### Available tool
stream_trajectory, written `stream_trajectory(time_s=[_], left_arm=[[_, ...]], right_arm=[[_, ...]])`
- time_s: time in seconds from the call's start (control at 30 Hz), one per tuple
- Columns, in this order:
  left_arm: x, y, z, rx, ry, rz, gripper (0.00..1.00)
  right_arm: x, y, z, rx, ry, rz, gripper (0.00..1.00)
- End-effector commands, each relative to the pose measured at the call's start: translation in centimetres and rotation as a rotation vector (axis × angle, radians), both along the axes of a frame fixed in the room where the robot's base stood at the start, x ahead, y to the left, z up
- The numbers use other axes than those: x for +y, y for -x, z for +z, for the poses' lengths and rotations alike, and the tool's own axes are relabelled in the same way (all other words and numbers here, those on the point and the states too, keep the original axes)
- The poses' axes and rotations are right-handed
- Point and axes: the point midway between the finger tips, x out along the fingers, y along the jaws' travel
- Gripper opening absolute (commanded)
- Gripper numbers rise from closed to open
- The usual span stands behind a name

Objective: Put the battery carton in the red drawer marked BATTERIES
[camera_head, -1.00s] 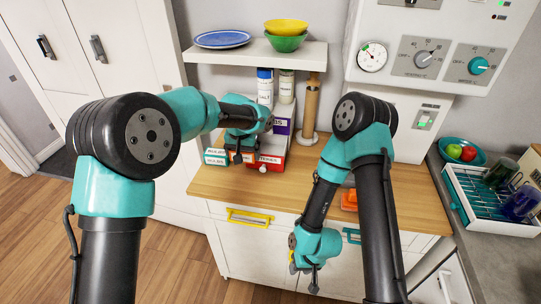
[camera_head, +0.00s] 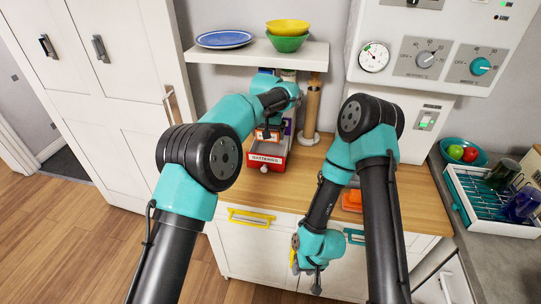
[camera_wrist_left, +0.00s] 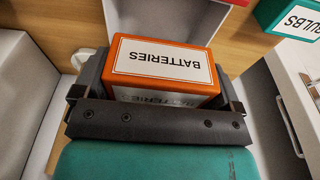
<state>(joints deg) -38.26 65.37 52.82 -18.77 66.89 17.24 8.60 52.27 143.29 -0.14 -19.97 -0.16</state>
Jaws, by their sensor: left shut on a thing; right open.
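The orange battery carton (camera_wrist_left: 165,68), labelled BATTERIES, is between the fingers of my left gripper (camera_wrist_left: 158,85) in the left wrist view. In the head view the carton (camera_head: 268,133) shows just above the red drawer (camera_head: 267,161), whose front reads BATTERIES. The drawer stands on the wooden counter under the shelf. My left gripper (camera_head: 272,122) is shut on the carton, partly hidden by its own wrist. Whether the carton touches the drawer is hard to tell. My right gripper (camera_head: 309,275) is open, low in front of the white cabinet.
A teal BULBS carton (camera_wrist_left: 292,18) shows at the upper right of the left wrist view. A paper-roll holder (camera_head: 311,112) stands right of the drawer. The shelf (camera_head: 258,55) with plate and bowls hangs above. An orange item (camera_head: 352,201) lies near the counter's front.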

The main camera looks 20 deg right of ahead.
Motion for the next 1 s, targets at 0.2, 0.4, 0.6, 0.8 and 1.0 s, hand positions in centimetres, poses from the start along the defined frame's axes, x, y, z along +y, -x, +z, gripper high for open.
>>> stream_trajectory(time_s=[0.2, 0.4, 0.6, 0.8, 1.0], left_arm=[[0.0, 0.0, -0.7, 0.000, -0.001, 0.000, 0.60], [0.1, 0.0, -3.6, 0.001, -0.002, 0.000, 0.60], [0.1, 0.0, -5.0, -0.001, 0.000, 0.001, 0.60], [0.0, 0.0, -5.0, -0.001, 0.001, 0.001, 0.60], [0.1, 0.0, -6.3, 0.000, -0.001, 0.000, 0.60]], right_arm=[[0.0, 0.0, 0.0, 0.000, 0.000, 0.000, 0.43], [0.0, 0.0, 0.0, 0.000, 0.000, 0.000, 0.43], [0.0, 0.0, 0.0, 0.000, 0.000, 0.000, 0.43], [0.0, 0.0, 0.0, 0.000, 0.000, 0.000, 0.43], [0.0, 0.0, 0.0, 0.000, 0.000, 0.000, 0.43]])
